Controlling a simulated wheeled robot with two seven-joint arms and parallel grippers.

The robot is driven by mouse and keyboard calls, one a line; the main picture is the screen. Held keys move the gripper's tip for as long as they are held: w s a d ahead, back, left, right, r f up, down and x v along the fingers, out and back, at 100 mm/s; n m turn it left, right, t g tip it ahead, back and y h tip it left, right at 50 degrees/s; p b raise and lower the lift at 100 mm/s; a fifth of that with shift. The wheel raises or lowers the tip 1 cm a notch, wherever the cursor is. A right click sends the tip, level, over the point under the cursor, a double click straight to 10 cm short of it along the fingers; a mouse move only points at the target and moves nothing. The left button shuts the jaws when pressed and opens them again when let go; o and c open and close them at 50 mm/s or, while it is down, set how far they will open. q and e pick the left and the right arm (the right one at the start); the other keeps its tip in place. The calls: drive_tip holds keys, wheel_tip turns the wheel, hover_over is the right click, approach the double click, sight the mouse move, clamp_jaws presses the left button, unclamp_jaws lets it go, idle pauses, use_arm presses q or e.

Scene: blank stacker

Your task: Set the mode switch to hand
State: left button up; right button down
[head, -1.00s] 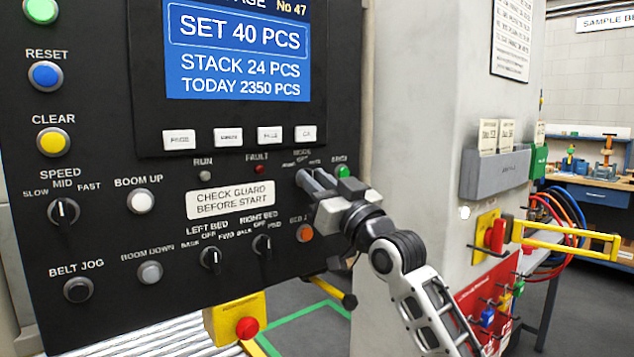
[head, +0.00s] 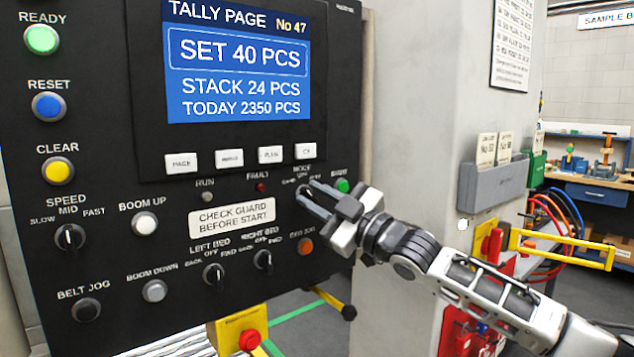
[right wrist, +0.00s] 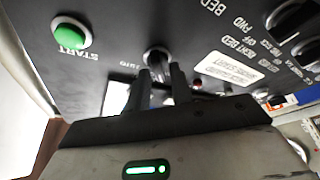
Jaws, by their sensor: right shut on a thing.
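The mode switch is a small dark knob on the black control panel (head: 130,185), under a MODE label and right of the red FAULT lamp. In the head view my right gripper (head: 306,194) reaches it from the lower right, and its fingers largely hide the knob. In the right wrist view the mode switch knob (right wrist: 157,57) shows between the tips of the two dark fingers of my right gripper (right wrist: 161,78), which is shut on it. I cannot tell which position the knob points to. My left gripper is not in view.
A green START button (head: 341,186) is close right of the fingers, and an orange button (head: 306,246) lies below. Bed switches (head: 263,261) are at lower left. A grey pillar (head: 410,130) with a document holder (head: 492,187) and a yellow bar (head: 562,246) stands right.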

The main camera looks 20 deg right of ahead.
drive_tip(key=shift+r+n+p, duration=0.1)
drive_tip(key=shift+n+p, duration=0.5)
drive_tip(key=shift+p, duration=0.05)
drive_tip(key=shift+g, duration=0.3)
drive_tip(key=c, duration=1.5)
unclamp_jaws()
